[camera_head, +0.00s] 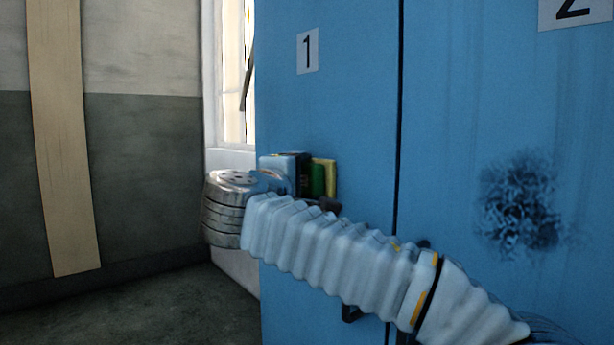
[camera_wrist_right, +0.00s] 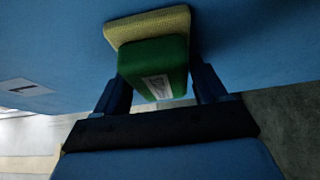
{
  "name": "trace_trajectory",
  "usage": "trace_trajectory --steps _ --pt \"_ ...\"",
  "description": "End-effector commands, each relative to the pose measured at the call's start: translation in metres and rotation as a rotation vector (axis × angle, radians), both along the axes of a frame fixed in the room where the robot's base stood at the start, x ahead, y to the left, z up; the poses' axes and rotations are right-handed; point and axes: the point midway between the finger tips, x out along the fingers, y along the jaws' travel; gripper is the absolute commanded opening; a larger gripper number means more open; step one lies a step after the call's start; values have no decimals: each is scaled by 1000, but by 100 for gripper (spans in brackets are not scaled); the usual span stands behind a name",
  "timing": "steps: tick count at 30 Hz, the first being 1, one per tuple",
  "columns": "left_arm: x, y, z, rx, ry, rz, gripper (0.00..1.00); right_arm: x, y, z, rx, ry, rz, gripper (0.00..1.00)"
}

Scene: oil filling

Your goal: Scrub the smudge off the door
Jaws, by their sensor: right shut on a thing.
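The dark smudge (camera_head: 520,205) is on the blue door marked 2 (camera_head: 450,130), right of the seam. My right gripper (camera_head: 318,192) is in front of the left door marked 1 (camera_head: 340,100), well left of the smudge. It is shut on a scrubber with a green block (camera_head: 317,180) and a yellow pad (camera_head: 329,172). In the right wrist view the green block (camera_wrist_right: 160,65) sits between the fingers, with the yellow pad (camera_wrist_right: 150,27) towards the blue surface. I cannot tell whether the pad touches the door. My left gripper is not in view.
A dark handle (camera_head: 352,313) shows low on the left door, partly behind my right arm. A window (camera_head: 236,75) and a grey wall (camera_head: 140,140) with a wooden strip (camera_head: 62,130) are at the left. The floor (camera_head: 150,310) there is clear.

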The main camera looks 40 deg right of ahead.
Motion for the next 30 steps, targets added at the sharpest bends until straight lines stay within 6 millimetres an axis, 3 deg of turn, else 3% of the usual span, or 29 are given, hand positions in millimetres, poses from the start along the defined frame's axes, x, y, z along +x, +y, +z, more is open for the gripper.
trace_trajectory --steps 21,30 --pt "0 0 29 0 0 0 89 55 2 3 -1 2 0 47" --pt "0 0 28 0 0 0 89 58 1 0 1 -1 -2 47"
